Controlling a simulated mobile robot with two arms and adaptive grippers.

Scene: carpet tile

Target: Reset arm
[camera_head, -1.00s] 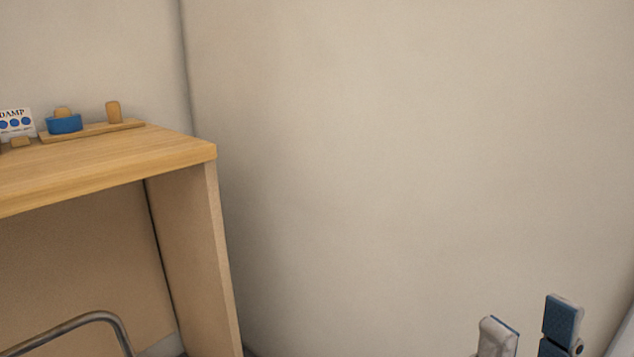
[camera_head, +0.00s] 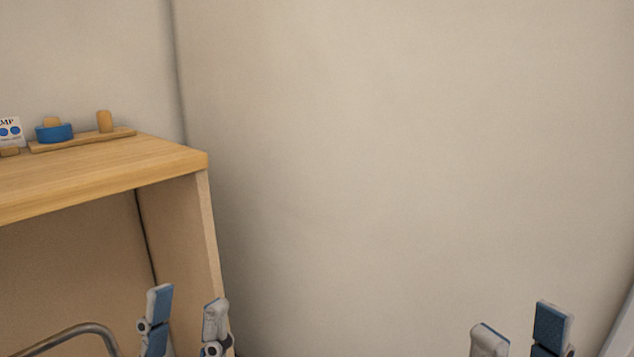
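My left gripper (camera_head: 187,305) shows at the bottom left, in front of the desk's side panel. Its two grey and blue fingers stand apart with nothing between them. My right gripper (camera_head: 521,328) shows at the bottom right, in front of the bare wall. Its two fingers are also apart and empty. The lower parts of both grippers are cut off by the bottom edge of the view.
A wooden desk (camera_head: 120,167) stands at the left. On it are a wooden board (camera_head: 105,137) with a blue ring (camera_head: 54,133) and an upright wooden peg (camera_head: 104,121), and a printed card (camera_head: 10,132). A curved metal tube (camera_head: 75,330) is at bottom left. Plain wall (camera_head: 400,150) fills the middle and right.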

